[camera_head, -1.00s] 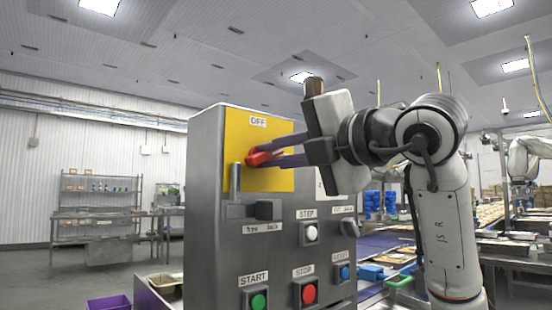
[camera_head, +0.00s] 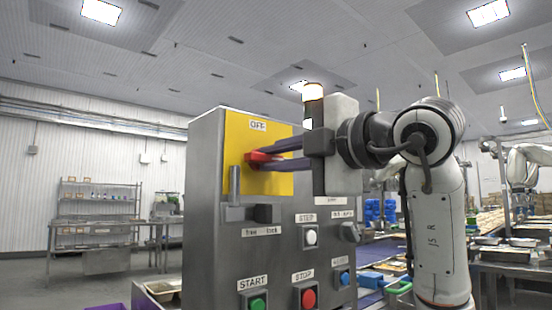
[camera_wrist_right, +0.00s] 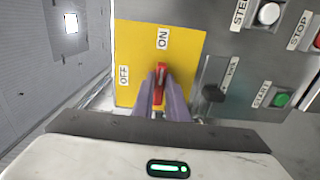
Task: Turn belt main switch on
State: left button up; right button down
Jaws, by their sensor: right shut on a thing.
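The red main switch handle (camera_head: 262,157) sits on a yellow plate (camera_head: 268,184) on the grey control box. In the right wrist view the handle (camera_wrist_right: 161,70) lies in line with the "ON" label (camera_wrist_right: 162,38), while the "OFF" label (camera_wrist_right: 124,75) is off to its side. My right gripper (camera_head: 276,153) is shut on the handle, with one purple finger on each side. Its body stands upright in front of the plate's right edge and hides the "ON" label in the head view. My left gripper is not in view.
Below the plate are a metal post (camera_head: 234,184), a black knob (camera_head: 267,213), and green START (camera_head: 257,304) and red STOP (camera_head: 308,298) buttons. A signal lamp (camera_head: 313,92) glows behind my gripper. Conveyors and trays stand right; shelves (camera_head: 98,205) stand far left.

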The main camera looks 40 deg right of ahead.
jog(key=c, duration=1.8)
grip_release()
jog(key=shift+o, duration=0.2)
jog(key=s, duration=1)
jog(key=shift+s+d, duration=0.15)
jog(key=shift+d, duration=0.3)
